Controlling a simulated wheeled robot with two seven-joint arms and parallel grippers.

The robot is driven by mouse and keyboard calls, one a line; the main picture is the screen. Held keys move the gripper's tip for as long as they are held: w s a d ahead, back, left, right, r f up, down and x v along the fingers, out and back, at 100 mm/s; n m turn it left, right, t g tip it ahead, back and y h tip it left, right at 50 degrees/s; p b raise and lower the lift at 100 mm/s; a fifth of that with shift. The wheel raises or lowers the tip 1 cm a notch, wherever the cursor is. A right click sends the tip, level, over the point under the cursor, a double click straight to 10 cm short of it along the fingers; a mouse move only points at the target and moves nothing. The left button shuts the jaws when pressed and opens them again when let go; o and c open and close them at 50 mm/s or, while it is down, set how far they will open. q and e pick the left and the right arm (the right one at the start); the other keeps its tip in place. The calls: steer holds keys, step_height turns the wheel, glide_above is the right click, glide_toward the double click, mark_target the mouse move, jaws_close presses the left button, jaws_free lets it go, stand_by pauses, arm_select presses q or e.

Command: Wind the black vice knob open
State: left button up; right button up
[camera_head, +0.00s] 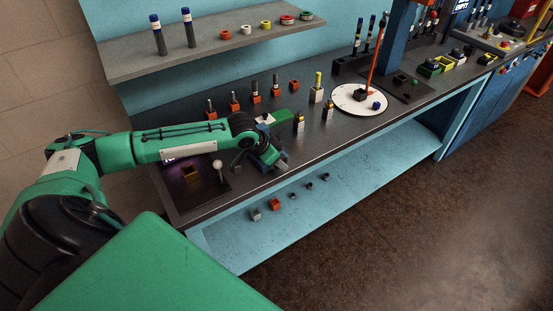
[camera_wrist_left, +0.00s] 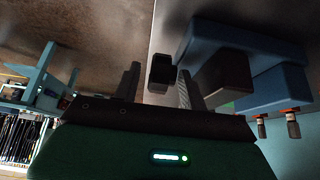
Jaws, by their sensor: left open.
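The blue vice (camera_wrist_left: 245,55) fills the upper right of the left wrist view, with a dark jaw block (camera_wrist_left: 226,78) on it. Its black knob (camera_wrist_left: 160,72) shows near the middle, over the bench edge. My left gripper (camera_wrist_left: 158,88) is open, one dark finger on each side of the knob in the picture, the right finger closer to it. I cannot tell whether either finger touches it. In the head view the vice (camera_head: 264,157) sits at the bench's front edge beneath my left arm; the fingertips are hard to make out there. My right gripper is not in view.
Several bottles and red blocks (camera_head: 276,89) stand on the dark bench behind the vice. A white ball-topped lever (camera_head: 217,164) stands to its left. A white round dial (camera_head: 359,99) lies farther right. A light blue lower shelf (camera_head: 350,165) holds small blocks. Floor is open in front.

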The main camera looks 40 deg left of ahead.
arm_select(q)
steer(key=shift+r, duration=0.1)
steer(key=b+v, duration=0.2)
steer(key=v, duration=1.1)
steer(key=shift+s+r, duration=0.15)
steer(key=shift+r, duration=0.1)
steer(key=shift+a, duration=0.1)
